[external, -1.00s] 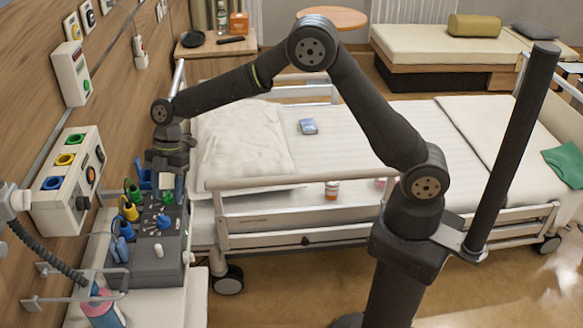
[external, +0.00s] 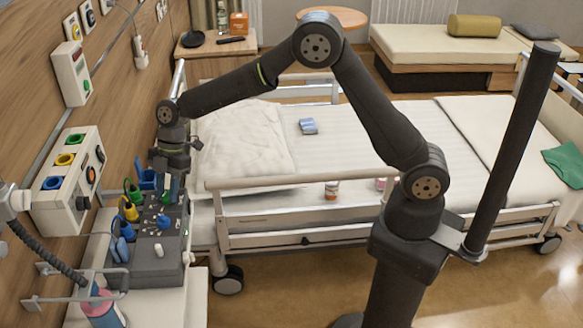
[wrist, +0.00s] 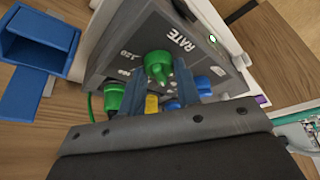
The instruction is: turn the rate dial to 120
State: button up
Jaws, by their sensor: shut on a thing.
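The rate dial (wrist: 158,65) is a green knob on the grey console (wrist: 118,35), beside the printed word RATE. The number 120 is printed to the left of the dial in the wrist view. My gripper (wrist: 157,80) is shut on the dial, with a finger on either side of it. I cannot tell exactly which mark the dial points at. In the external view my gripper (external: 172,187) reaches down to the far right part of the console (external: 160,265), and the dial is mostly hidden there.
A green plug (wrist: 113,95) with a green cable sits close to the left finger. Blue knobs (wrist: 203,85) are close on the right. A blue open bin (wrist: 40,40) stands beside the console. The bed rail (external: 300,182) runs right of the console.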

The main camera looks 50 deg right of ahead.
jog(key=m+t, duration=0.1)
jog(key=m, duration=0.2)
jog(key=m+t, duration=0.2)
jog(key=m, duration=0.2)
jog(key=shift+s+a, duration=0.1)
jog(key=shift+s, duration=0.1)
jog(key=m+t+h, duration=0.1)
jog(key=m, duration=0.3)
jog(key=shift+s, duration=0.1)
jog(key=m+t+h, duration=0.1)
jog(key=m, duration=0.2)
jog(key=shift+a, duration=0.15)
jog(key=m+h, duration=0.1)
jog(key=m, duration=0.2)
jog(key=m+h, duration=0.1)
jog(key=m, duration=0.2)
jog(key=shift+a+t, duration=0.1)
jog(key=shift+t, duration=0.2)
jog(key=m+h, duration=0.2)
jog(key=m, duration=0.2)
jog(key=shift+a+m, duration=0.1)
jog(key=shift+m, duration=0.3)
jog(key=o, duration=1)
jog(key=shift+c, duration=0.2)
